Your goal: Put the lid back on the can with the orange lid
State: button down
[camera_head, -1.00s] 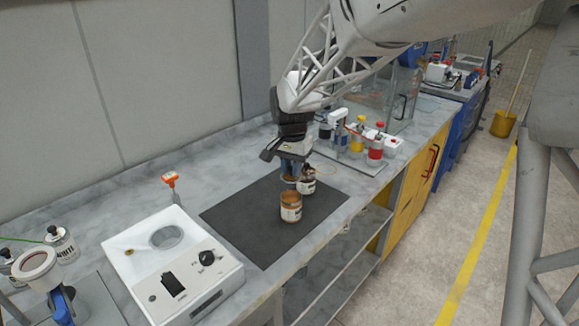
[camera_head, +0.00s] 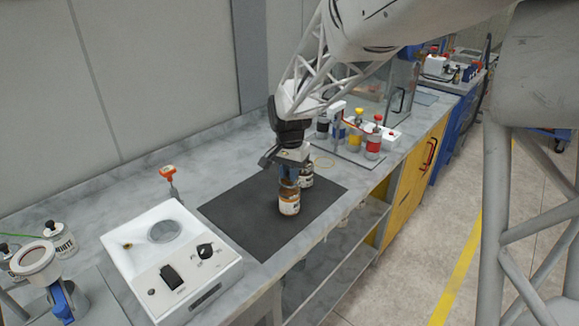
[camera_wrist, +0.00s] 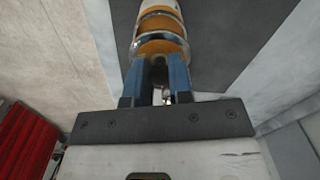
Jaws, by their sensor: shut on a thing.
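My gripper (camera_head: 287,175) points down over the dark mat, with its blue fingers shut on a lid. In the wrist view my gripper (camera_wrist: 158,62) has the lid (camera_wrist: 160,46), orange with a silvery rim, at its fingertips. An open-looking can (camera_head: 289,203) with a white label and orange-brown colouring stands upright directly below. The can also shows in the wrist view (camera_wrist: 160,8), just beyond the lid. The lid appears very close above the can's mouth; whether they touch I cannot tell. The fingers partly hide the lid.
A second can (camera_head: 306,177) with a dark label stands close behind, partly hidden by my gripper. The dark mat (camera_head: 245,225) is otherwise clear. A white device (camera_head: 175,265) stands at left, and bottles with coloured contents (camera_head: 373,142) stand behind at right.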

jog(key=shift+f, duration=1.2)
jog(key=shift+f, duration=0.2)
dwell(1.6)
jog(key=shift+c, duration=2.4)
grip_release()
jog(key=shift+r, duration=0.2)
jog(key=shift+r, duration=3.3)
